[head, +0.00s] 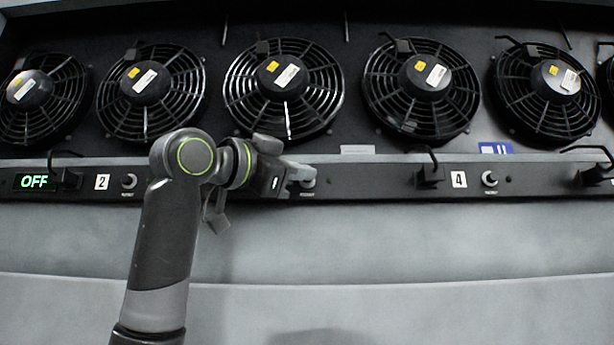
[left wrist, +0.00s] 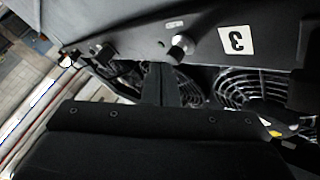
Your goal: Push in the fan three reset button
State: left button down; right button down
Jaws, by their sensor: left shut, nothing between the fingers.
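The fan three reset button is a light round knob on the black control strip, just right of my left gripper's tip in the head view (head: 309,181). It also shows in the left wrist view (left wrist: 182,45), beside a white label "3" (left wrist: 236,40). In the head view my gripper hides that label. My left gripper (head: 295,173) is shut and empty, its fingertips close to the button. In the left wrist view its closed fingers (left wrist: 160,72) end just short of the button's picture; I cannot tell whether they touch. My right gripper is not in view.
The control strip also carries the fan two button (head: 129,181), the fan four button (head: 490,178), black cable plugs (head: 430,175) and an "OFF" display (head: 34,182). Several round fans (head: 284,88) line the panel above. The grey surface below the strip is clear.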

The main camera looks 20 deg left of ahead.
pick_arm(q)
jog(key=shift+w+a, duration=0.2)
jog(key=shift+w, duration=0.45)
dwell(0.4)
jog(key=shift+s, duration=0.15)
jog(key=shift+s+d+b, duration=0.2)
jog(key=shift+s+b, duration=0.05)
jog(key=shift+s, duration=0.3)
jog(key=shift+s+d+b, duration=0.15)
jog(key=shift+s+b, duration=0.1)
jog(key=shift+s, duration=0.3)
jog(key=s+b, duration=0.1)
jog(key=s, duration=0.1)
jog(key=s+d+b, duration=0.1)
jog(key=s, duration=0.1)
jog(key=shift+s+d, duration=0.15)
jog(key=shift+s, duration=0.25)
jog(key=shift+w, duration=0.1)
